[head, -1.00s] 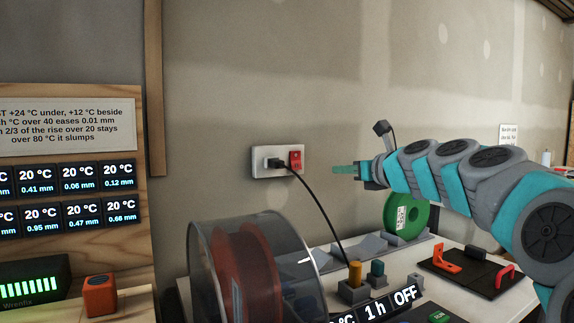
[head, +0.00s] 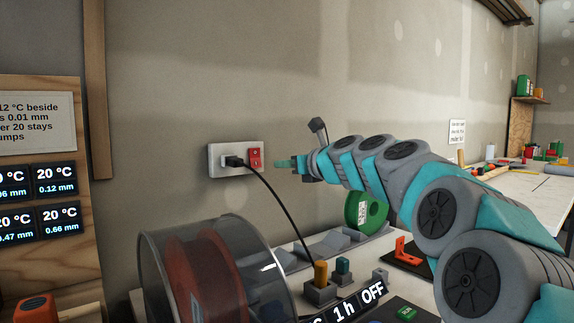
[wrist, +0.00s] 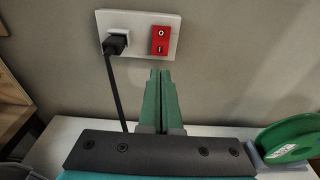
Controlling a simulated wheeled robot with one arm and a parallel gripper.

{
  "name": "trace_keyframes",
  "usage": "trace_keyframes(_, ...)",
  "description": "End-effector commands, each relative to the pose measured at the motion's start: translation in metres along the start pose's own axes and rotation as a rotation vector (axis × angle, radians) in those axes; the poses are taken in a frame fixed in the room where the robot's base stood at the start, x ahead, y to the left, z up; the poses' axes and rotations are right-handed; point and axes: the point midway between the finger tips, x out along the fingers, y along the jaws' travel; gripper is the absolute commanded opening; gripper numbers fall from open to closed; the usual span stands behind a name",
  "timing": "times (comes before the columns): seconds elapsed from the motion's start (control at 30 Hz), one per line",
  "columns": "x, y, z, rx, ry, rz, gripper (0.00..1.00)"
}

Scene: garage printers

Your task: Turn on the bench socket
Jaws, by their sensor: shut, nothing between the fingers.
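The bench socket (head: 220,153) is a pale wall plate with a black plug and a red switch (head: 254,157) at its right side. In the wrist view, the socket plate (wrist: 140,30) is at the top, and its red rocker switch (wrist: 160,40) shows a circle mark above and a line mark below. My gripper (head: 276,164) is shut and empty, its teal fingers pointing left just right of the switch in the head view. In the wrist view, the fingertips (wrist: 160,72) appear just below the switch; whether they touch it cannot be told.
A black cable (head: 280,205) runs from the plug down to the bench. A clear-covered red spool (head: 200,265) stands below the socket. A green spool (head: 354,210) is under my arm, with an orange part (head: 405,250) nearby. The wall around the socket is clear.

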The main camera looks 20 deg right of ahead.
Motion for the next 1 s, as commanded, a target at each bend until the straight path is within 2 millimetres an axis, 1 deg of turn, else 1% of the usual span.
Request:
trace_keyframes(0.03,0.012,0.001,-0.002,0.0,0.004,0.002,0.0)
trace_keyframes(0.17,0.032,0.001,0.0,-0.003,0.001,0.001,0.0)
trace_keyframes(0.3,0.055,0.001,-0.002,0.0,0.004,0.002,0.0)
trace_keyframes(0.53,0.085,0.0,-0.002,-0.002,0.003,0.001,0.0)
trace_keyframes(0.6,0.091,0.0,-0.002,-0.001,0.004,0.001,0.0)
trace_keyframes(0.73,0.098,0.001,-0.001,-0.001,0.001,0.001,0.0)
trace_keyframes(1.0,0.101,0.001,0.0,-0.001,0.0,0.001,0.0)
